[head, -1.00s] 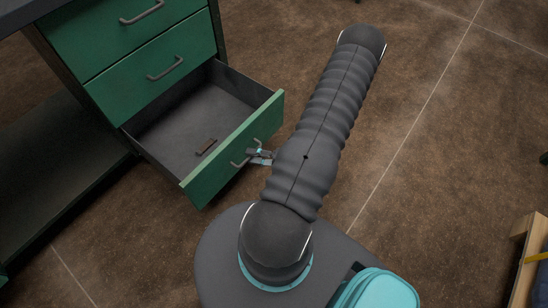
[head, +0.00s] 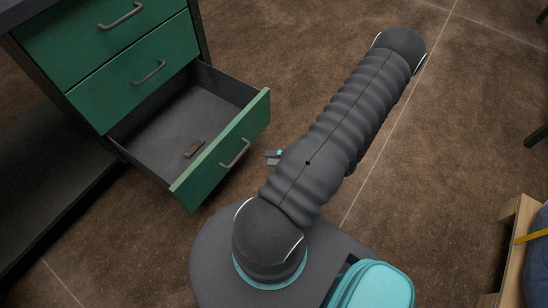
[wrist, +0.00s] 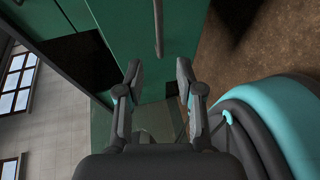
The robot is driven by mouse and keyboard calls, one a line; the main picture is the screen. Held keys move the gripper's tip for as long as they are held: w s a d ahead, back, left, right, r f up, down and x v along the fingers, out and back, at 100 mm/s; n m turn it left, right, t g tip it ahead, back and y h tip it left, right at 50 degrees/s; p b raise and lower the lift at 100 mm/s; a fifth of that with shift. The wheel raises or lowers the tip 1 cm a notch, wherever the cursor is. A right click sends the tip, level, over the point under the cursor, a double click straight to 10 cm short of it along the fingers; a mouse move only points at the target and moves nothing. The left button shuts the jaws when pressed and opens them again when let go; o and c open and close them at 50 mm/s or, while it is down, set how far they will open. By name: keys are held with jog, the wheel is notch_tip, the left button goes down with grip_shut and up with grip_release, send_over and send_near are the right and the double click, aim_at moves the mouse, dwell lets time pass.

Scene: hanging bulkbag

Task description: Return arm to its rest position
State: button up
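My gripper (head: 273,157) shows in the head view just right of the open drawer's front, mostly hidden behind my arm. In the wrist view my gripper (wrist: 158,70) has its two fingers spread apart with nothing between them. The open green drawer (head: 226,152) has a grey bar handle (head: 235,153). A gap shows between that handle and my gripper. A bar handle (wrist: 158,28) also shows beyond the fingertips in the wrist view. My arm reaches up and to the right from my base.
A small brown block (head: 194,149) lies inside the open drawer. The green cabinet (head: 60,55) with closed upper drawers stands at the left. A wooden crate (head: 516,240) is at the right edge. Brown floor (head: 440,150) between them is clear.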

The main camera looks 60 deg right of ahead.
dwell(0.5)
jog(key=s+a+r+n+g+y, duration=0.35)
jog(key=a+n+g, duration=0.25)
jog(key=n, duration=1)
jog(key=w+a+r+n+g+h, duration=0.2)
jog(key=w+r+n+g+h, duration=0.1)
jog(key=r+n, duration=0.6)
jog(key=w+a+r+n+g+h, duration=0.2)
jog(key=w+a+r+n+h, duration=0.15)
jog(key=r+n, duration=0.5)
jog(key=w+a+r+n+g+h, duration=0.1)
jog(key=w+r+n+g+h, duration=0.25)
jog(key=r+n, duration=0.55)
jog(key=a+r+n+t, duration=0.5)
jog(key=a+r+n, duration=0.2)
jog(key=a, duration=0.6)
notch_tip(320, 180, up, 3)
jog(key=shift+w+a+f+n, duration=0.1)
jog(key=shift+w+a+n, duration=0.05)
jog(key=shift+a+n, duration=0.25)
